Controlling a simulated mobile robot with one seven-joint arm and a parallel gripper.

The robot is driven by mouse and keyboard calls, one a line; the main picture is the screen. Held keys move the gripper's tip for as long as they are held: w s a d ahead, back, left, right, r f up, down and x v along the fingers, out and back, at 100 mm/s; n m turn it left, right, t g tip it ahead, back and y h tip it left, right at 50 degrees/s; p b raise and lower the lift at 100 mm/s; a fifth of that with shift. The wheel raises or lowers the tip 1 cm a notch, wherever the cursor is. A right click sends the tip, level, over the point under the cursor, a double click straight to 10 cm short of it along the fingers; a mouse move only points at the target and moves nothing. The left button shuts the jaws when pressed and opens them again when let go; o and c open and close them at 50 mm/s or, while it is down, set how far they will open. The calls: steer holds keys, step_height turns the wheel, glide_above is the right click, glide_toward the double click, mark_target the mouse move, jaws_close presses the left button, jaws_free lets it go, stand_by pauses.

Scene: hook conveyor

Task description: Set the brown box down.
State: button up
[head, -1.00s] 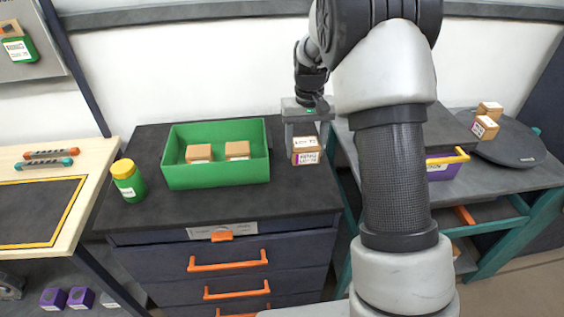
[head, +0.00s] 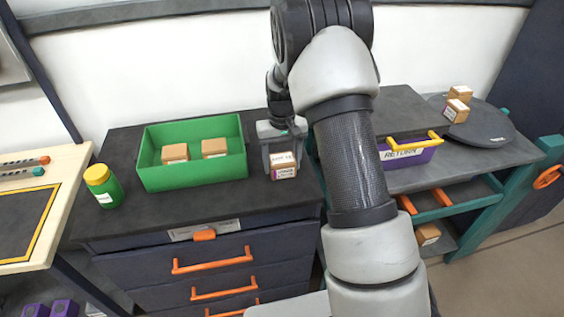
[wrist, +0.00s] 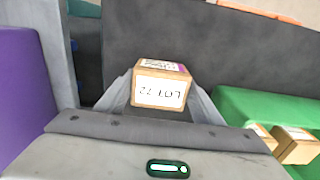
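The brown box (head: 283,166) has white labels and a purple strip. It is between the two fingers of my gripper (head: 280,150), close over the right part of the dark cabinet top (head: 250,205). In the wrist view the box (wrist: 160,86) shows "LOT 72" upside down, with a finger of my gripper (wrist: 160,98) against each side. My gripper is shut on it. I cannot tell whether its underside touches the cabinet top.
A green bin (head: 195,178) holding two brown boxes stands left of my gripper. A green jar with a yellow lid (head: 103,187) stands farther left. A purple "RETURN" bin (head: 410,156) is on the right bench. The cabinet top's front strip is clear.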

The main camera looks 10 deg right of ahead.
steer(key=o, duration=0.3)
